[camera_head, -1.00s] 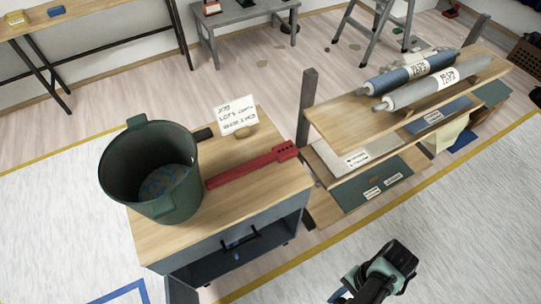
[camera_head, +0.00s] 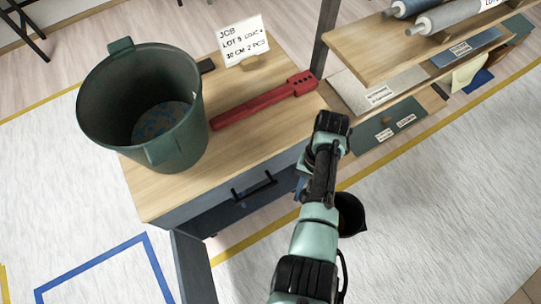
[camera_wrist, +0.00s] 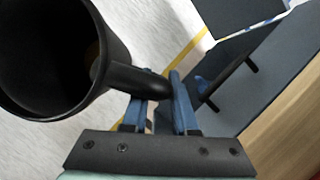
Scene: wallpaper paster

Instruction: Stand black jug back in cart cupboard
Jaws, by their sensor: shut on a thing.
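The black jug (camera_wrist: 50,70) fills the left of the wrist view, its dark mouth facing the camera. My gripper (camera_wrist: 158,88) is shut on the jug's handle (camera_wrist: 130,80), with a blue finger on each side. In the head view the jug (camera_head: 350,213) shows partly behind my arm, right of the cart and off the floor as far as I can tell; my fingers are mostly hidden there. The cart (camera_head: 160,198) has a wooden top and a slate-blue front. Under its handled front panel (camera_head: 220,192) is a dark cupboard opening (camera_head: 235,213). A slate door panel (camera_head: 192,265) stands open at its left.
A green bucket (camera_head: 95,110), a red tool (camera_head: 265,100) and a lettered card (camera_head: 243,42) stand or lie on the cart top. A shelf rack (camera_head: 360,50) with rolls stands at the back right. The floor in front of the cart is clear.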

